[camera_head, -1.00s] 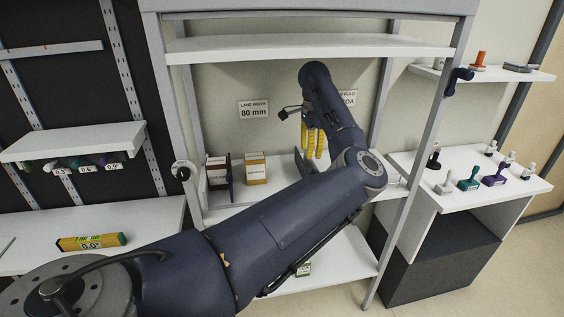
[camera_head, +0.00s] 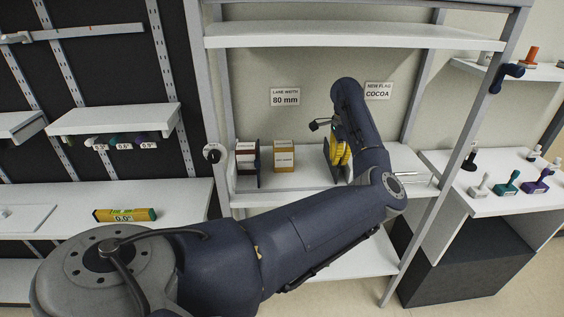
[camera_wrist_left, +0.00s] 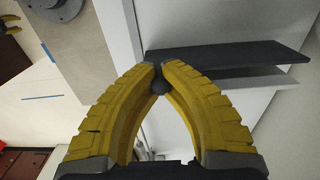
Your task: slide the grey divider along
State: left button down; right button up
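The grey divider (camera_head: 327,160) is a dark upright plate on the middle shelf, right of the boxes, partly hidden by my arm. In the left wrist view the divider (camera_wrist_left: 225,53) runs off to the right from the fingertips. My left gripper (camera_head: 341,153) is at the divider in the head view. In the left wrist view the yellow fingers (camera_wrist_left: 159,72) come together on a small dark knob (camera_wrist_left: 158,86) at the divider's end. My right gripper does not show in the head view; a small yellow part at the wrist view's upper left edge may be it, its state unclear.
Two groups of small boxes (camera_head: 284,157) stand left of the divider, with a second dark plate (camera_head: 257,166) between them. Signs reading 80 mm (camera_head: 285,97) and COCOA (camera_head: 378,91) hang behind. The rack post (camera_head: 452,165) stands at right. Shelf between boxes and divider looks clear.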

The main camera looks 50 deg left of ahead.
pick_arm(q)
jog(key=shift+s+a, duration=0.1)
jog(key=shift+s+a+r, duration=0.1)
jog(key=shift+s+a, duration=1.9)
jog(key=shift+s, duration=0.4)
jog(key=shift+s+a+f, duration=0.1)
jog(key=shift+s+a, duration=1.95)
jog(key=shift+s, duration=0.3)
jog(key=shift+s+a+r, duration=0.1)
jog(key=shift+s+a, duration=1.9)
jog(key=shift+s, duration=0.4)
jog(key=c, duration=1.5)
grip_release()
